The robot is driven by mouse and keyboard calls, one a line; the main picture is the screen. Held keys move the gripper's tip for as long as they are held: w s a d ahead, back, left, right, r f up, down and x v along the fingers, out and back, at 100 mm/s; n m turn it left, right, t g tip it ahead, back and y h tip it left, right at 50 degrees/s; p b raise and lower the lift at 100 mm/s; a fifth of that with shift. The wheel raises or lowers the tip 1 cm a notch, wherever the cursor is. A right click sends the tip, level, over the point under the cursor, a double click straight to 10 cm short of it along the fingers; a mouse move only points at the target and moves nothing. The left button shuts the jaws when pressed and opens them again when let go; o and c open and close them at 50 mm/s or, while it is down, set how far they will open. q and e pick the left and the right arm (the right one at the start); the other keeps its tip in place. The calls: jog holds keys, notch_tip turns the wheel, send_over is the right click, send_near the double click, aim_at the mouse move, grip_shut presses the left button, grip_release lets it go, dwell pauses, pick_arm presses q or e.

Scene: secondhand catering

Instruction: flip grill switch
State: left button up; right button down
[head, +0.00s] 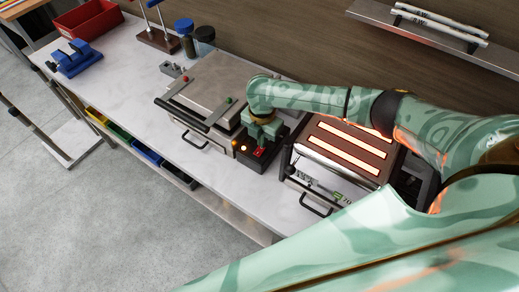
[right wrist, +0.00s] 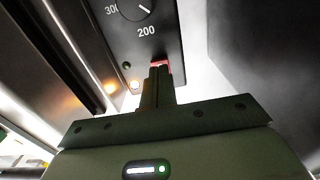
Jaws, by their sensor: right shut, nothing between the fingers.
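The grill (head: 205,85) is a metal box with a black front handle, on the white counter. A black control panel (right wrist: 120,45) with a dial marked 200 and 300 shows in the right wrist view. A red switch (right wrist: 162,63) sits at the panel's lower edge, partly hidden by my fingers; a red part (head: 259,152) also shows in the head view. My left gripper is not in view.
Close right of the panel stands a heater (head: 345,145) with glowing orange bars. A wall shelf (head: 420,28) is above right. The counter's left part has free room.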

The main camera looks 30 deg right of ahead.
jog(key=shift+f+b, duration=0.4)
jog(key=shift+f, duration=0.4)
jog(key=shift+r, duration=0.15)
notch_tip(320, 180, up, 7)
jog(key=p, duration=0.8)
dwell(0.3)
